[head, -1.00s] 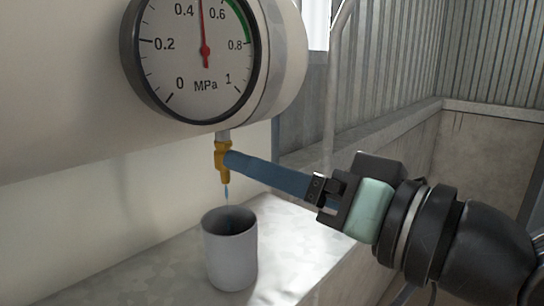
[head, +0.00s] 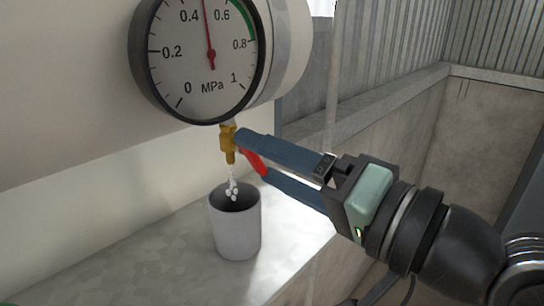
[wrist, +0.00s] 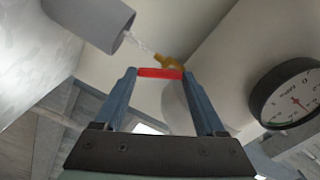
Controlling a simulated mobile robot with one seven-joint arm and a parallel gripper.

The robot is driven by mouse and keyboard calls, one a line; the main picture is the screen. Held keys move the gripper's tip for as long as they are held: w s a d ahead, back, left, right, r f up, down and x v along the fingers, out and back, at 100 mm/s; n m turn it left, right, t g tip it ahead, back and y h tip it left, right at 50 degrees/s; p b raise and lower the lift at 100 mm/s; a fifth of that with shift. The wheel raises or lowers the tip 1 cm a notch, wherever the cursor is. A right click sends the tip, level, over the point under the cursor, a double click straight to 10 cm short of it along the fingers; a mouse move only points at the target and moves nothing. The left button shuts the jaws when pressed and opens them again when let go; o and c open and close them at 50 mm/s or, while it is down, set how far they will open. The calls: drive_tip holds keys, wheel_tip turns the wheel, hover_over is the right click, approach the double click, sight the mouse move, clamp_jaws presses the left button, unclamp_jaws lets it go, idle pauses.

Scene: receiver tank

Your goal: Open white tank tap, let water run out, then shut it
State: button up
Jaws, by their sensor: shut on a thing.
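The white tank (head: 70,80) fills the left of the head view, with a brass tap (head: 228,142) under its gauge. The tap's red lever (head: 253,161) shows between my gripper's two blue fingers. My gripper (head: 251,154) is shut on this lever, which spans between the fingertips in the wrist view (wrist: 160,73). White water (head: 232,187) falls from the tap's spout into a grey cup (head: 236,228) standing below it. The cup also shows in the wrist view (wrist: 92,18). The water level inside the cup cannot be made out.
A pressure gauge (head: 195,60) sits just above the tap, its red needle between 0.4 and 0.6 MPa. The cup stands on a pale stone ledge (head: 150,255). A thin upright pipe (head: 333,100) and a corrugated wall (head: 400,40) are behind my gripper.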

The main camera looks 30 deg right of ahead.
drive_tip(key=o, duration=1.3)
drive_tip(key=shift+b+v, duration=2.55)
drive_tip(key=shift+v, duration=4)
